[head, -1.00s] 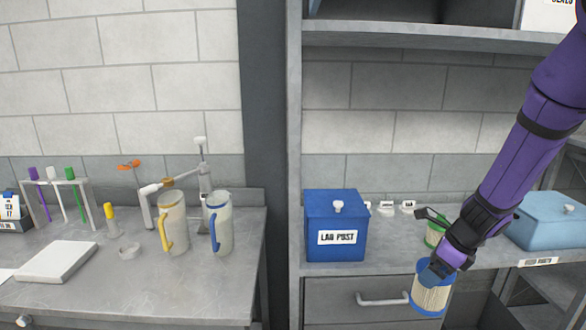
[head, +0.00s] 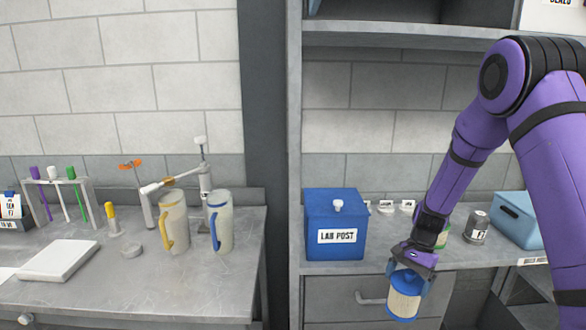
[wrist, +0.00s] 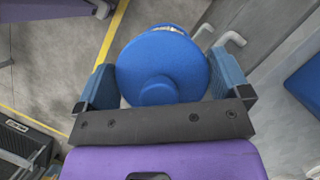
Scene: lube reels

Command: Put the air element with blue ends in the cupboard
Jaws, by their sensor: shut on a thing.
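The air element with blue ends (head: 403,298) is a pale pleated cylinder, held upright in front of the drawer below the right-hand shelf. My gripper (head: 406,277) is shut on it near its top end. In the wrist view the element's round blue end cap (wrist: 163,66) with a raised knob sits between the two blue fingers of my gripper (wrist: 165,88). A dark cabinet opening (head: 466,22) shows at the top right; I cannot tell if it is the cupboard.
A blue LAB POST box (head: 321,214), a green-ended element (head: 441,240) partly behind my arm, a grey can (head: 477,228) and a light blue bin (head: 515,222) stand on the right-hand shelf. Jugs (head: 174,222) stand on the left bench. A drawer handle (head: 370,298) is just left of the element.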

